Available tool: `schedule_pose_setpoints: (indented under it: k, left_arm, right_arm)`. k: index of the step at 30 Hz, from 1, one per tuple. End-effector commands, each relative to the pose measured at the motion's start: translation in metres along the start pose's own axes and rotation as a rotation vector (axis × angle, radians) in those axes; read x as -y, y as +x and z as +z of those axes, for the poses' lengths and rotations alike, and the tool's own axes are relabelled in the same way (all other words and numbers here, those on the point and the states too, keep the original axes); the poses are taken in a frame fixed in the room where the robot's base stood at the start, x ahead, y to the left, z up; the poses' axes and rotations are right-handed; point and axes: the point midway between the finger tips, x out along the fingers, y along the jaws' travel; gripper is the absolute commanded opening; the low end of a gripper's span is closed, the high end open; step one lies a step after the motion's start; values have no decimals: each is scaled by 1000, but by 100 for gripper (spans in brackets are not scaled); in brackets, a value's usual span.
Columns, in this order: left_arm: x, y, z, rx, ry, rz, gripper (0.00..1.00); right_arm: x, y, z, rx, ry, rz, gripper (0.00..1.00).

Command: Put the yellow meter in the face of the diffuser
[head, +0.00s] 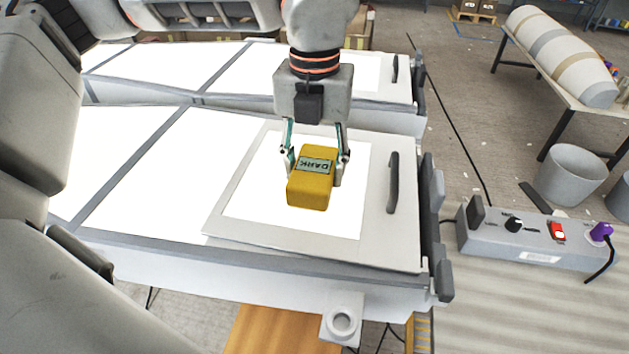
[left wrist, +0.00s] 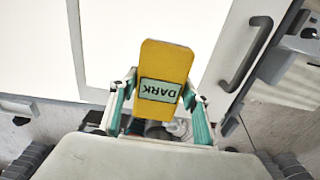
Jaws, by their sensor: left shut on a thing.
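The yellow meter (head: 310,190) is a rounded block with a green label reading "DARK". It also shows in the left wrist view (left wrist: 165,65), tilted slightly, with the label upside down. My left gripper (head: 316,160) is shut on the meter, one finger on each side; the fingers also show in the left wrist view (left wrist: 160,100). The diffuser (head: 385,245) is a pale panel with a bright white face and a dark handle on its right. The meter is over the white face; I cannot tell whether it touches. My right gripper is not in view.
Bright light panels (head: 150,170) extend to the left, and another lit table (head: 240,75) stands behind. A grey control box (head: 535,240) with a red switch and purple plug is at the right. A bin (head: 570,175) and a rolled mould (head: 560,55) stand farther off.

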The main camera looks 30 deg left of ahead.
Motion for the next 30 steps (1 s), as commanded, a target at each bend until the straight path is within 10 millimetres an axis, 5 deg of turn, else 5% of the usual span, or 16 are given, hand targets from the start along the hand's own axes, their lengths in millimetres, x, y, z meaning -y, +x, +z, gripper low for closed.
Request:
schedule_pose_setpoints:
  k: [7,19,20,21,30]
  left_arm:
    - [0,34,-1,-3,1,1,21]
    - [0,40,0,-2,1,0,21]
    - [0,40,0,-1,1,1,52]
    - [0,40,0,-1,1,1,62]
    - [0,39,0,-1,1,0,63]
  right_arm:
    - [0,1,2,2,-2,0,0]
    - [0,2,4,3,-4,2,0]
    - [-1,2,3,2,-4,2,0]
    - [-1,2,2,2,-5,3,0]
    - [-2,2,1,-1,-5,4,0]
